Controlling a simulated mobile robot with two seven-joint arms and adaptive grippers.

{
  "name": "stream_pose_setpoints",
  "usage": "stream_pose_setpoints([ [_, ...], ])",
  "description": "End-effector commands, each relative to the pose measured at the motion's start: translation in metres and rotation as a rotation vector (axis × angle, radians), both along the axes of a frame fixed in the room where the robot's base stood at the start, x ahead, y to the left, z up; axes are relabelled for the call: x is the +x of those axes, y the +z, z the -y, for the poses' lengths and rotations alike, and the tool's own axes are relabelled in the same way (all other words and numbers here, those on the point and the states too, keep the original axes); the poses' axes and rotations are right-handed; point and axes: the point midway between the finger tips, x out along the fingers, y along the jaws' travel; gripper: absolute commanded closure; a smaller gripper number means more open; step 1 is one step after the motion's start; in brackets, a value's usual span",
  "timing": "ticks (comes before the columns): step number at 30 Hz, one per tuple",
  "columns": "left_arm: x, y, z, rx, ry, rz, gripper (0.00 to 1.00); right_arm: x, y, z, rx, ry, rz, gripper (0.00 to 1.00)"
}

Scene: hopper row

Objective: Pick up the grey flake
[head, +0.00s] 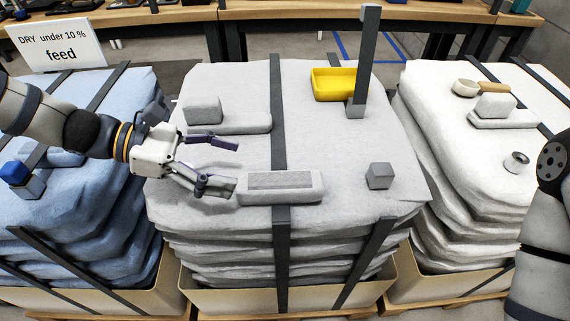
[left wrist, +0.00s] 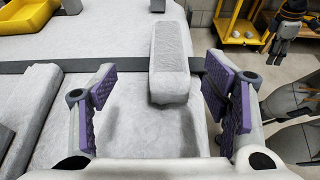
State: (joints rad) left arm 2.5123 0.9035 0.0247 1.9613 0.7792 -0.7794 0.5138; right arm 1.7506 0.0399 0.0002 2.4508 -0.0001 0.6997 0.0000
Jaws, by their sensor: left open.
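The long grey block that I take for the grey flake (head: 310,185) lies flat on the middle grey stack, across its dark strap, with a darker rectangle on top. My left gripper (head: 237,166) is open and empty at its left end. One finger is close to that end and the other is farther back over the stack. In the left wrist view the flake (left wrist: 170,60) lies ahead, its near end between the open fingers (left wrist: 158,82) and closer to the right one. Contact cannot be told. My right gripper is out of view; only my right arm shows.
A grey slab (head: 240,126) with a small block (head: 203,109) on it lies behind my left gripper. A grey cube (head: 380,176) is right of the flake. A yellow tray (head: 335,86) and an upright dark post (head: 364,55) stand behind. Blue and white stacks flank this one.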

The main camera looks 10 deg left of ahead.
Motion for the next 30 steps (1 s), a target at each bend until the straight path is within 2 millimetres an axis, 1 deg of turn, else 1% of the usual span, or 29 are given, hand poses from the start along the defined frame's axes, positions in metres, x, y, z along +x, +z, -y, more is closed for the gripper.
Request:
stream_pose_setpoints([
  [1, 0.001, -0.015, 0.012, 0.000, -0.005, -0.021, 0.31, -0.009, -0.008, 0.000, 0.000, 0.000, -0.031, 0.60],
  [3, 0.004, -0.021, 0.025, 0.000, -0.005, -0.021, 0.31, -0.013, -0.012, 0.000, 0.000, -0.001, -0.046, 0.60],
  [8, 0.010, -0.026, 0.044, 0.003, -0.005, -0.014, 0.31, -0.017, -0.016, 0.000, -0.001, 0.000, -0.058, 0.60],
  [12, 0.015, -0.031, 0.071, 0.003, -0.008, -0.014, 0.31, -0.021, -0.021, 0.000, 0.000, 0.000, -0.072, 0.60],
  [15, 0.019, -0.038, 0.085, 0.004, -0.005, -0.015, 0.31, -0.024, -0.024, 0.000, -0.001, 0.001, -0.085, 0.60],
  [18, 0.022, -0.039, 0.092, 0.005, -0.003, -0.011, 0.31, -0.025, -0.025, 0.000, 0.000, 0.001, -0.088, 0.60],
  [23, 0.023, -0.037, 0.092, 0.006, -0.003, -0.006, 0.31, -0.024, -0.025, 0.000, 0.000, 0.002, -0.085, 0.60],
  [24, 0.023, -0.036, 0.092, 0.006, -0.003, -0.006, 0.33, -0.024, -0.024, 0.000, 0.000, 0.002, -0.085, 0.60],
  [29, 0.023, -0.036, 0.092, 0.006, -0.003, -0.006, 0.69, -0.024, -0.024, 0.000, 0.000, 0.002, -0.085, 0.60],
  [30, 0.023, -0.037, 0.092, 0.006, -0.003, -0.006, 0.78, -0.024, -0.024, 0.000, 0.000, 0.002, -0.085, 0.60],
])
